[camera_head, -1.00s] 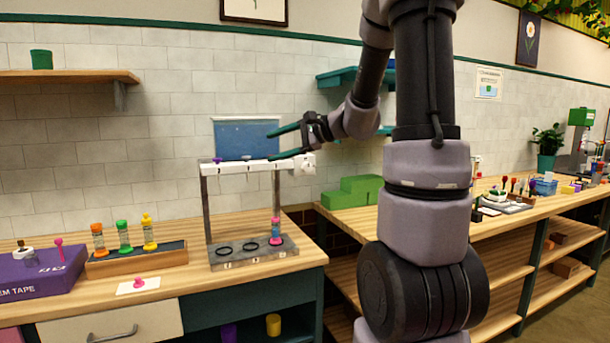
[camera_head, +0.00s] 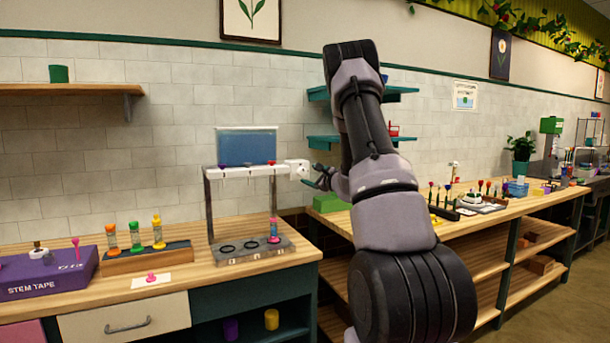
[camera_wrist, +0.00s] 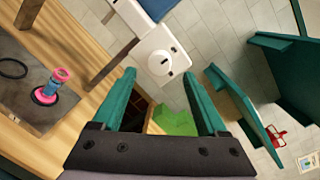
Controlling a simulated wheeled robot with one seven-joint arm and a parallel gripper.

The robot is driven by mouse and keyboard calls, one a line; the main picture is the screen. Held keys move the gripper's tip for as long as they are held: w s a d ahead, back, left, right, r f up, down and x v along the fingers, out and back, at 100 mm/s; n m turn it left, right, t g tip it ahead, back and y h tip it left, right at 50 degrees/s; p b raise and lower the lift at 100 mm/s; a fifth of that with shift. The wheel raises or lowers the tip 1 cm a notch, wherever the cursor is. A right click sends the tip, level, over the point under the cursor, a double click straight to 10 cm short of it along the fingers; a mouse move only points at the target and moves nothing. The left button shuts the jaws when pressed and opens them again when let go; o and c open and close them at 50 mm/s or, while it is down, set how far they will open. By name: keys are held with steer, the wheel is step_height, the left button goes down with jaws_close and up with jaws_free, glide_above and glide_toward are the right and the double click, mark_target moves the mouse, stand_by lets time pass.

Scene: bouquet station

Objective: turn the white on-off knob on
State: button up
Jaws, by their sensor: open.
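The white on-off knob (camera_wrist: 160,62) is a round dial with a dark slot, on a white square plate at the right end of the white dispenser bar (camera_head: 246,171). In the head view my gripper (camera_head: 318,180) is close to the right of the knob and partly hidden by my arm. I see no contact with the knob.
A blue tank (camera_head: 247,146) sits above the bar. A pink-capped tube (camera_head: 274,231) stands on the grey base below. Teal shelves (camera_head: 322,143) are on the wall to the right, above a green block (camera_head: 330,203). Bench space lies left of the base.

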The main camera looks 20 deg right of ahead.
mark_target(303, 172)
steer(key=shift+w+a, duration=0.15)
steer(key=shift+w, duration=1)
steer(key=shift+w+a, duration=0.15)
steer(key=shift+w, duration=1)
steer(key=shift+c, duration=0.3)
jaws_close()
